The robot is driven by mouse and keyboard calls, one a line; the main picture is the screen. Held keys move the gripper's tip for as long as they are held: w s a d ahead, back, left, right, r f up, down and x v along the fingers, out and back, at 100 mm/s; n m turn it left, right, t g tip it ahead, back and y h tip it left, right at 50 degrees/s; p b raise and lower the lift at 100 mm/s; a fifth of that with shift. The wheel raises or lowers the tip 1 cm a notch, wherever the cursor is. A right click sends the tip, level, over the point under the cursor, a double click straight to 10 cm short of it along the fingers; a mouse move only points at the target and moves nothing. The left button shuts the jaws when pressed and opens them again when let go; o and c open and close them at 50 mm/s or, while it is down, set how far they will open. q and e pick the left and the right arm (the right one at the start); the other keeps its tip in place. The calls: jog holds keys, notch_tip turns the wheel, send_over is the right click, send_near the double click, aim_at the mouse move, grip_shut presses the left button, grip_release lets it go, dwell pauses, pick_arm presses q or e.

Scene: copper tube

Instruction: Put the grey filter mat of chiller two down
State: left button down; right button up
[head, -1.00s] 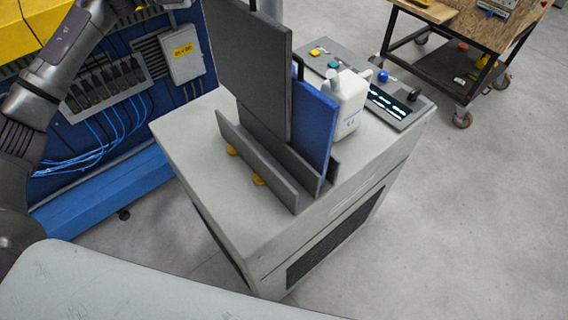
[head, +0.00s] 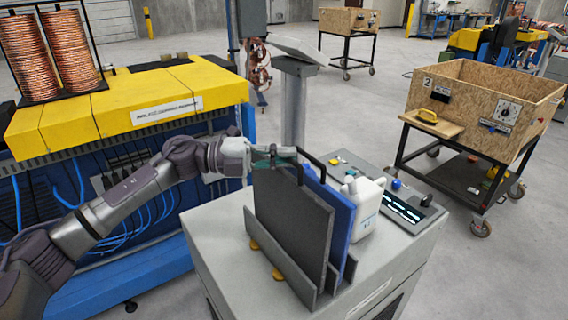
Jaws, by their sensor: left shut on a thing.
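The grey filter mat (head: 292,222) stands upright in the front slot of the grey rack (head: 277,262) on top of the chiller (head: 207,232). Its lower edge is hidden behind the rack's front wall, so I cannot tell whether it touches the bottom. My left gripper (head: 277,157) is shut on the mat's handle at its top edge. A blue filter mat (head: 340,215) with a black handle stands upright in the rack just behind the grey one. My right gripper is not in view.
A white jug (head: 367,205) and a control panel (head: 405,207) sit right of the rack. Yellow knobs (head: 278,275) lie before it. A blue and yellow machine (head: 150,105) stands at left. A wooden crate cart (head: 475,100) stands at right, with open floor between.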

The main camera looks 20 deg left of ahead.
pick_arm(q)
jog(key=shift+w+f, duration=0.2)
jog(key=shift+f, duration=0.85)
jog(key=shift+a+f, duration=0.1)
jog(key=shift+s+f, duration=0.1)
jog(key=c, duration=1.2)
grip_release()
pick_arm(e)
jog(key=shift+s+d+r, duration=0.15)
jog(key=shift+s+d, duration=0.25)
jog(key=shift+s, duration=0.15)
